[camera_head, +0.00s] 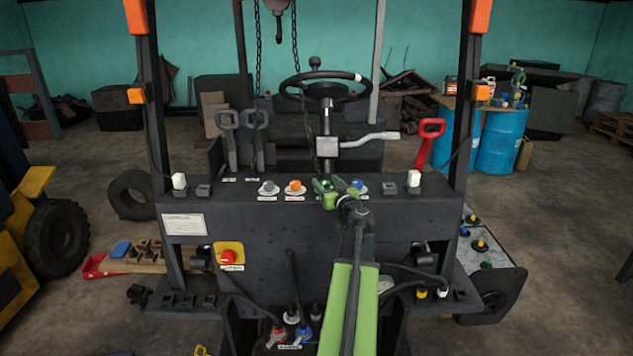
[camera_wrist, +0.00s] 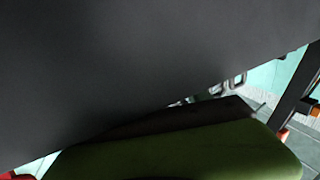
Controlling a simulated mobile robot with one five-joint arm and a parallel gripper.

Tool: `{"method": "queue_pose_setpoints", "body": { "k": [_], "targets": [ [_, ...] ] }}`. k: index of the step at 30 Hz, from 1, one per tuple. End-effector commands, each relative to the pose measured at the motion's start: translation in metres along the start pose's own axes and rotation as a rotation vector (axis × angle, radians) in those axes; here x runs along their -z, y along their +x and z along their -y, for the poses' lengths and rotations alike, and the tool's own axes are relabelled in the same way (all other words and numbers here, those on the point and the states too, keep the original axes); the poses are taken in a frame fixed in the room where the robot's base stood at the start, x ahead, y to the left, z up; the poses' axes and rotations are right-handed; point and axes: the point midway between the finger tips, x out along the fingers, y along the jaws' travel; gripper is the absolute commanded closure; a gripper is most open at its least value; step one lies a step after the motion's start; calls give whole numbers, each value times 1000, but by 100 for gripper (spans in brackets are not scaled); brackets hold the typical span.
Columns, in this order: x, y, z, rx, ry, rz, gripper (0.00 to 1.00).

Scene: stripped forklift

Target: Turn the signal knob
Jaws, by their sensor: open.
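A row of small round knobs sits on the forklift's dark dash in the head view: a pale grey knob (camera_head: 269,187), an orange knob (camera_head: 295,186), a green knob (camera_head: 327,184) and a blue knob (camera_head: 358,184). Each has a small label too small to read, so I cannot tell which is the signal knob. My gripper (camera_head: 328,194) is open at the green knob; it partly hides this knob, and I cannot tell whether they touch. In the wrist view a dark grey surface fills most of the picture, with a green part of my gripper below; no knob shows.
The steering wheel (camera_head: 325,88) and a grey lever (camera_head: 370,140) stand behind the dash. A red lever (camera_head: 430,140) is at right. A red button on a yellow box (camera_head: 229,256) is on the lower front. White switches (camera_head: 179,181) sit at the dash ends.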

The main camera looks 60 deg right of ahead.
Motion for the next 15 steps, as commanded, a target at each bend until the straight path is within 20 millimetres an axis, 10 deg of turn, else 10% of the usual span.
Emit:
{"method": "queue_pose_setpoints", "body": {
  "k": [6, 15],
  "targets": [
    [0, 3, 10, 11, 0, 0, 47],
    [0, 4, 16, 19, 0, 0, 86]
  ]
}}
